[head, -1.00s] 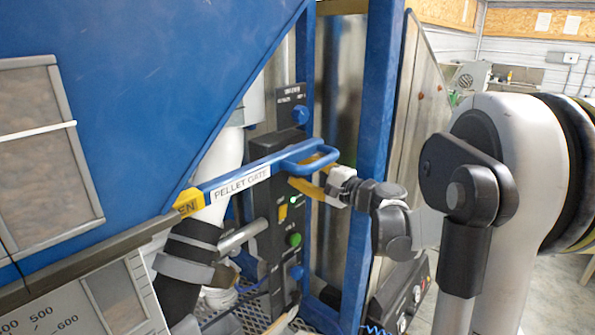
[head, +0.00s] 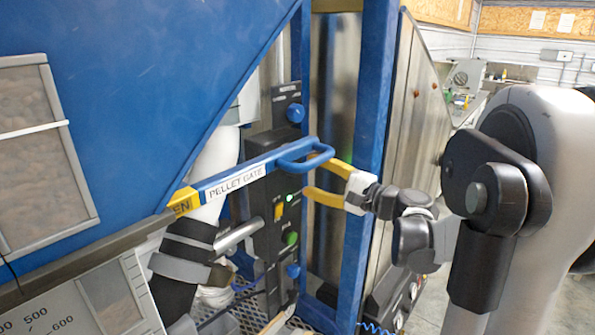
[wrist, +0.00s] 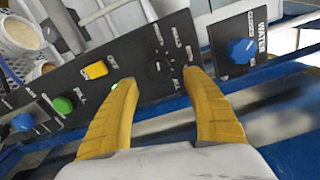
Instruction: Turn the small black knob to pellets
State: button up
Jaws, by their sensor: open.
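The small black knob (wrist: 158,69) sits on a black control panel (wrist: 130,88) in the wrist view, with small white lettering around it that I cannot read clearly. Its pointer direction is too small to tell. My gripper (wrist: 157,78) is open and empty, with one yellow finger on each side of the knob in the picture. The fingertips look short of the panel, and I see no contact. In the head view my gripper (head: 318,176) is to the right of the panel (head: 268,205), and the knob is hidden behind the pellet gate handle (head: 238,172).
The blue handle loop (head: 306,154) lies close to my upper finger in the head view. A blue post (head: 368,130) stands behind my gripper. A yellow switch (wrist: 96,70), a green button (wrist: 63,104) and a blue water knob (wrist: 241,50) are near the black knob.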

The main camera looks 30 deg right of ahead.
jog(key=v, duration=0.5)
jog(key=shift+s+d, duration=0.15)
jog(key=shift+s, duration=0.2)
jog(key=s+a+f+n+g, duration=0.1)
jog(key=a+f+n+g, duration=0.2)
jog(key=a, duration=0.5)
jog(key=s+a+f+n+g, duration=0.2)
jog(key=a+f+n+g, duration=0.15)
jog(key=a, duration=0.55)
jog(key=s+a+f+n+g+h, duration=0.1)
jog(key=s+a+f+n+h, duration=0.1)
jog(key=s, duration=0.4)
jog(key=s+a+f+n+g+h, duration=0.2)
jog(key=s+a+f+n+h, duration=0.1)
jog(key=s+n, duration=0.4)
jog(key=shift+s+a+f+h, duration=0.2)
jog(key=shift+f+h, duration=0.4)
jog(key=shift+f, duration=0.35)
jog(key=shift+w+n, duration=0.1)
jog(key=shift+n, duration=0.15)
jog(key=shift+c, duration=0.5)
